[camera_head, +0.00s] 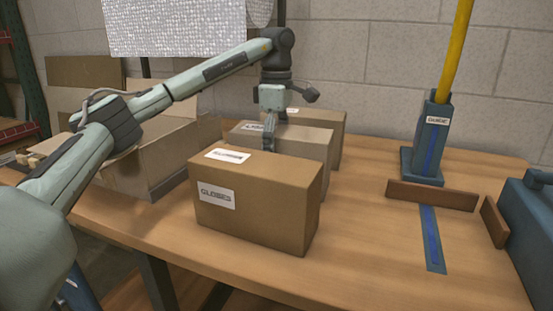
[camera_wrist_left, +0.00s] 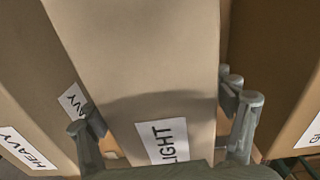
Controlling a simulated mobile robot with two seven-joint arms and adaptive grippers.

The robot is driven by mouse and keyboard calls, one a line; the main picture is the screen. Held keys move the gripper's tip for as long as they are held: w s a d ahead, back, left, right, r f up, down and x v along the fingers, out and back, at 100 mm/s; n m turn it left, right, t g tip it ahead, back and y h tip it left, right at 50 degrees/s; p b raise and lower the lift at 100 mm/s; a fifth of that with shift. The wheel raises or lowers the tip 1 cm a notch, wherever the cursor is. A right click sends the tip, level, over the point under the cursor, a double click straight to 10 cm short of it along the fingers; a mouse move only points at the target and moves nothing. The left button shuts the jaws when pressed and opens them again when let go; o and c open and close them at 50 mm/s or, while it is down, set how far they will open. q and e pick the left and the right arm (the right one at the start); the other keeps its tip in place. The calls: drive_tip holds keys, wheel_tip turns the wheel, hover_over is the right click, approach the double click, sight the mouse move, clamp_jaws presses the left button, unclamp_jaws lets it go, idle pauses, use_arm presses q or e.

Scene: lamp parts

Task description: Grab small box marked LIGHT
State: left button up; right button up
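The small box marked LIGHT (camera_head: 300,143) stands in the middle of a row of three cardboard boxes in the head view, partly hidden by the box in front. In the left wrist view the LIGHT box (camera_wrist_left: 140,60) fills the centre, its label low on the near face. My left gripper (camera_head: 270,128) points down over this box. In the wrist view its fingers (camera_wrist_left: 165,118) are spread, one on each side of the box and close to its sides; firm contact is not clear. My right gripper is not in view.
The GLOBES box (camera_head: 255,205) stands in front and a HEAVY box (camera_wrist_left: 30,100) on the other side, leaving narrow gaps. An open carton (camera_head: 150,150) is at left. A blue GUIDE post (camera_head: 432,135) and low wooden strips stand at right.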

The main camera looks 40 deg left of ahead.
use_arm(q)
drive_tip(key=c, duration=1)
drive_tip(key=shift+r, duration=0.15)
